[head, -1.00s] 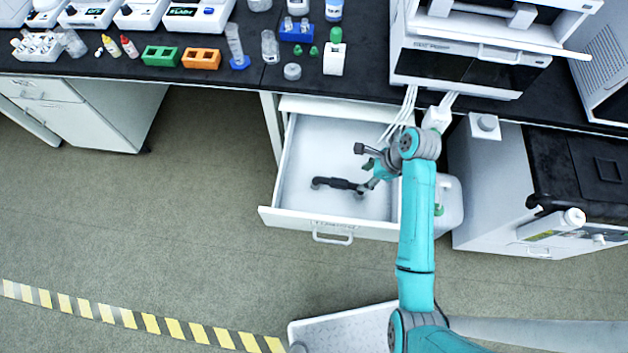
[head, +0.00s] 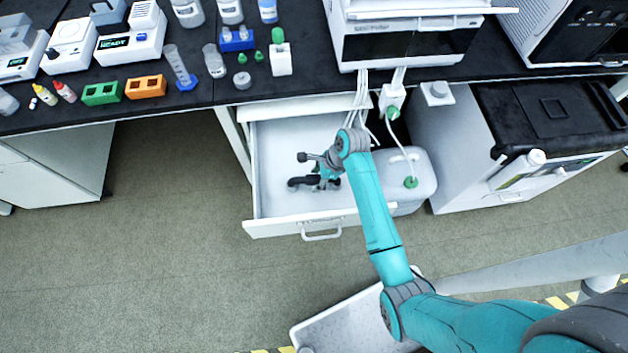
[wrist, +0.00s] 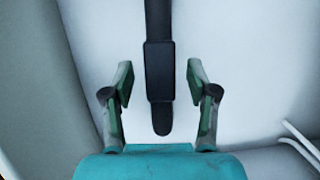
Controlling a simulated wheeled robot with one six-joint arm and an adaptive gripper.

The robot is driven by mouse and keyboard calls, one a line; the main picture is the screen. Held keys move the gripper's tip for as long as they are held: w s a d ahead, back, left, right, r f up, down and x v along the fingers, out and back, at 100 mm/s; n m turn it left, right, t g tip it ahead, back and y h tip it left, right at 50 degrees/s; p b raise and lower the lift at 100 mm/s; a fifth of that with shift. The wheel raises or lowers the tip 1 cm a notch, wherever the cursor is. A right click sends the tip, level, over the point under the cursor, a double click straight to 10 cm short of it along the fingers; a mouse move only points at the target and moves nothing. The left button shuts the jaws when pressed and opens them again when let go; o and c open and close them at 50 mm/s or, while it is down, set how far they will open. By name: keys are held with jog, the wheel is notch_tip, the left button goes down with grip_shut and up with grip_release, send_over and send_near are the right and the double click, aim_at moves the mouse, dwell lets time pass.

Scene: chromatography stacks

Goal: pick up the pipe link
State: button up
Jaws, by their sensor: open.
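The pipe link (head: 302,182) is a dark, narrow piece lying in the open white drawer (head: 268,200). In the wrist view the black pipe link (wrist: 159,75) runs from the top edge down to a rounded end between the fingers. My gripper (head: 328,180) is over the drawer, partly hiding the link in the head view. In the wrist view my gripper (wrist: 160,85) is open, with one finger on each side of the link and a visible gap on both sides. I cannot tell its exact height above the link.
The drawer front with its handle (head: 322,232) faces the floor. A white container (head: 412,172) with a green cap stands right of the drawer, and thin white tubes (head: 360,95) hang near its back. The black bench (head: 225,100) above carries bottles and racks.

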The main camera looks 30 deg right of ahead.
jog(key=shift+x, duration=1.35)
grip_shut()
